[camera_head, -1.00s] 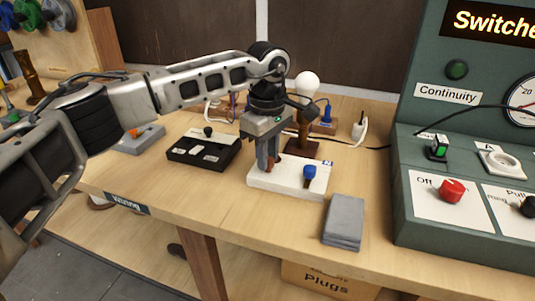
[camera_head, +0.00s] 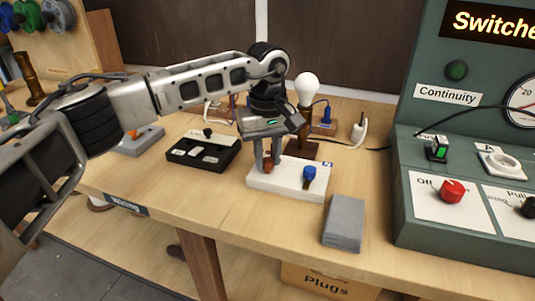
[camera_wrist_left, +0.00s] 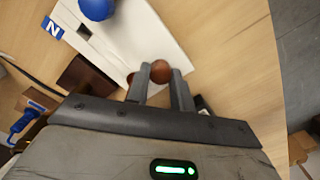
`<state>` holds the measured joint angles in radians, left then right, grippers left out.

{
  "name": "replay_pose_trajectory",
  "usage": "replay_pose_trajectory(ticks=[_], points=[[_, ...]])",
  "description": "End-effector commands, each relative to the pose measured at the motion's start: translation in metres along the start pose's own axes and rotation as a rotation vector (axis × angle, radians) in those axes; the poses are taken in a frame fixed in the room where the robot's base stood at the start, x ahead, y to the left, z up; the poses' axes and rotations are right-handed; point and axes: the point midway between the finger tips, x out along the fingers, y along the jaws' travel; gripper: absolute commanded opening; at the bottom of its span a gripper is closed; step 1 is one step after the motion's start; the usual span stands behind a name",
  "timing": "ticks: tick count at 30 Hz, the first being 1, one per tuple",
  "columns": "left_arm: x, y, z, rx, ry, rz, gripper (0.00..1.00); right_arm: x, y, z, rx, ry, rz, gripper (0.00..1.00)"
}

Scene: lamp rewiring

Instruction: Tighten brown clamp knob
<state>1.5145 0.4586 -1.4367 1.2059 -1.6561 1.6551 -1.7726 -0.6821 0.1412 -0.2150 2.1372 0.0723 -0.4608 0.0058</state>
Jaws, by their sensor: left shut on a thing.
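The brown clamp knob (camera_head: 269,163) stands on the left part of a white terminal block (camera_head: 315,187) on the bench. In the left wrist view the knob (camera_wrist_left: 161,71) is a round brown ball between the fingertips. My left gripper (camera_head: 268,160) points down from above and is shut on the brown knob; its fingers (camera_wrist_left: 164,76) sit on either side of it. A blue knob (camera_head: 309,175) stands at the right end of the same block, apart from the gripper. It also shows in the left wrist view (camera_wrist_left: 97,8). My right gripper is not in view.
A lamp bulb (camera_head: 306,88) on a brown base stands behind the block. A black box (camera_head: 203,151) lies to the left, and a grey block (camera_head: 344,222) to the front right. A green switch panel (camera_head: 470,240) fills the right side. The bench front is clear.

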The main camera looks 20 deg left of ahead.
Motion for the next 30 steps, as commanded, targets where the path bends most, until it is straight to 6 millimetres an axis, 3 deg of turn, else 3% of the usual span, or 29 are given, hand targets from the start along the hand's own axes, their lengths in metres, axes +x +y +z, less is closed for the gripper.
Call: replay_pose_trajectory(ticks=[11,12,14,15,25,30], points=[[-0.004,0.001,-0.001,0.006,0.006,0.006,0.0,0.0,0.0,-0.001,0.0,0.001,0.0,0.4],[-0.004,0.001,-0.001,0.006,0.006,0.006,0.26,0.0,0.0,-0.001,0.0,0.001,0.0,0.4],[-0.003,0.001,-0.001,0.006,0.005,0.006,0.42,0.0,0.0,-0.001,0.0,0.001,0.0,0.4],[-0.003,0.001,-0.001,0.005,0.005,0.005,0.45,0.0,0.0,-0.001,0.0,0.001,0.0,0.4],[-0.005,0.001,-0.001,0.005,0.003,0.003,0.45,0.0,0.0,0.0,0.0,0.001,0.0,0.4],[-0.029,0.001,-0.001,0.005,0.005,0.006,0.45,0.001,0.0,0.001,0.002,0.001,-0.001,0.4]])
